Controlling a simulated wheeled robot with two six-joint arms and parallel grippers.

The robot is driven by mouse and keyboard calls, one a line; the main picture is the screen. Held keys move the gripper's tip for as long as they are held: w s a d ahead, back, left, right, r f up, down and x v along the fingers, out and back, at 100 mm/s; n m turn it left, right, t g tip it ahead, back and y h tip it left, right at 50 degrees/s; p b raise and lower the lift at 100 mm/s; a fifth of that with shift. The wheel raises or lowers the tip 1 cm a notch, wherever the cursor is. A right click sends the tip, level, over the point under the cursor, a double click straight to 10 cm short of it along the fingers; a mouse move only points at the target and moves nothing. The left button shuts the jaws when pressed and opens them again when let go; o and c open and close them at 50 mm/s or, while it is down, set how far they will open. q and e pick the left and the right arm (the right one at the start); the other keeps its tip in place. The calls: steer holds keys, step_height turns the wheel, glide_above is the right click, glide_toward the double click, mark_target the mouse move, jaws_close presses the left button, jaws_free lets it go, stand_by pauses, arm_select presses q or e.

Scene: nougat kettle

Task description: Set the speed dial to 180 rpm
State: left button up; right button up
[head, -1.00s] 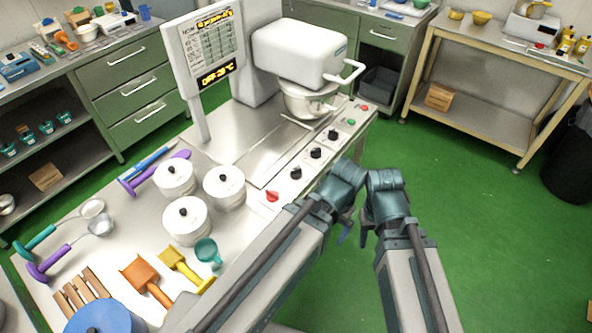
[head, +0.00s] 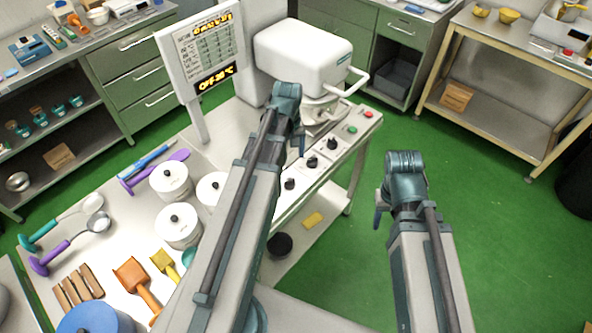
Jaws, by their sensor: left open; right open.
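Three black dials show on the control panel along the counter's front edge: a far one (head: 332,143), a middle one (head: 312,161) and a near one (head: 289,183). Their labels are too small to read, so I cannot tell which is the speed dial. My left gripper (head: 298,140) is open and points down, above and left of the far and middle dials in the picture, apart from them. My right gripper (head: 379,212) is open and empty over the floor, right of the counter. The white mixer (head: 300,52) stands behind; my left gripper partly hides its bowl.
A green button (head: 352,129) and a red button (head: 368,114) sit beyond the dials. The display board (head: 205,50) stands at the left. White lidded pots (head: 170,180) and scoops (head: 133,275) crowd the near counter. The green floor (head: 500,230) at right is clear.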

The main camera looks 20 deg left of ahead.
mark_target(289, 180)
arm_select(q)
steer(key=shift+a+f, duration=0.1)
step_height(289, 180, down, 14)
steer(key=b, duration=1.4)
steer(key=shift+r, duration=0.2)
jaws_close()
